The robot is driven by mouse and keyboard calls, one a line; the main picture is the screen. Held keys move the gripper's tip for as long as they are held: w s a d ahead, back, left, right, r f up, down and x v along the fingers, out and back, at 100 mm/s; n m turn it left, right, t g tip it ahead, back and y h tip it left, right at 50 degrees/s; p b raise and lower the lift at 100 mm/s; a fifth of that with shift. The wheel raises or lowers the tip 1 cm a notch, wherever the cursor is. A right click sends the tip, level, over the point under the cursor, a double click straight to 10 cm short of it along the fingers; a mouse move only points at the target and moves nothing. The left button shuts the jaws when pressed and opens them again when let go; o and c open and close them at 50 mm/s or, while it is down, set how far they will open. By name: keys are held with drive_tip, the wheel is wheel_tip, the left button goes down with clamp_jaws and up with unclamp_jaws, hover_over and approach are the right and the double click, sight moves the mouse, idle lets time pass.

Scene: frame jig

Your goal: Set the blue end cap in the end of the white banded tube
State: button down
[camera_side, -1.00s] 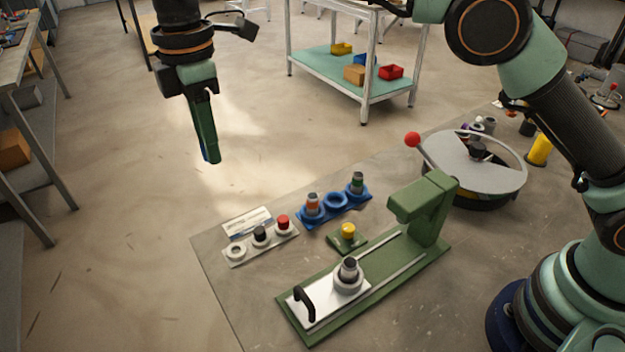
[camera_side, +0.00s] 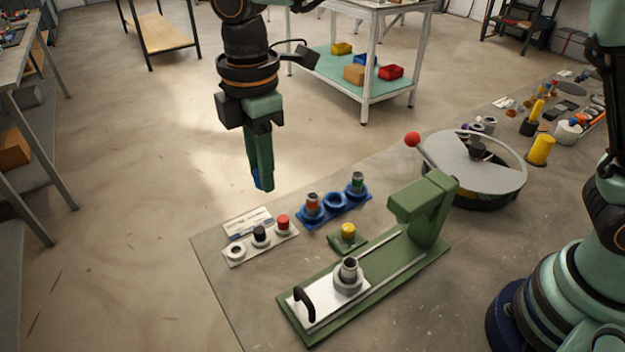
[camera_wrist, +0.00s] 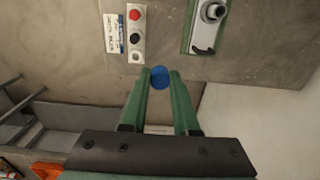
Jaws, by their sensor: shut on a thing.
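My gripper (camera_side: 262,186) hangs over the floor beyond the bench's left edge, pointing down and shut on the blue end cap (camera_side: 256,181). In the wrist view the cap (camera_wrist: 160,78) shows as a blue disc between the green fingertips (camera_wrist: 160,72). The tube (camera_side: 349,266) stands upright in a pale collar on the white slide plate of the green press. It has a dark open top; its white band cannot be told apart from the collar. It also shows in the wrist view (camera_wrist: 214,11). The cap is well apart from it, higher and to the left.
A white cap tray (camera_side: 237,262) holds a black cap (camera_side: 260,233), a red cap (camera_side: 283,222) and an empty ring. A blue rack (camera_side: 335,211) holds orange-banded and green-banded tubes. The green press (camera_side: 431,209) rises right of the tube. A yellow button (camera_side: 348,230) sits behind it.

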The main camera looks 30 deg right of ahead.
drive_tip(key=shift+s+d+f, duration=1.4)
drive_tip(key=shift+s+f, duration=0.45)
drive_tip(key=shift+s+d+f, duration=1.4)
drive_tip(key=shift+s+f, duration=0.45)
drive_tip(key=shift+s+d+f, duration=1.4)
drive_tip(key=shift+s+f, duration=0.45)
drive_tip(key=shift+f, duration=0.1)
drive_tip(key=shift+f, duration=0.6)
drive_tip(key=c, duration=0.6)
unclamp_jaws()
drive_tip(key=shift+o, duration=0.4)
drive_tip(key=shift+o, duration=0.4)
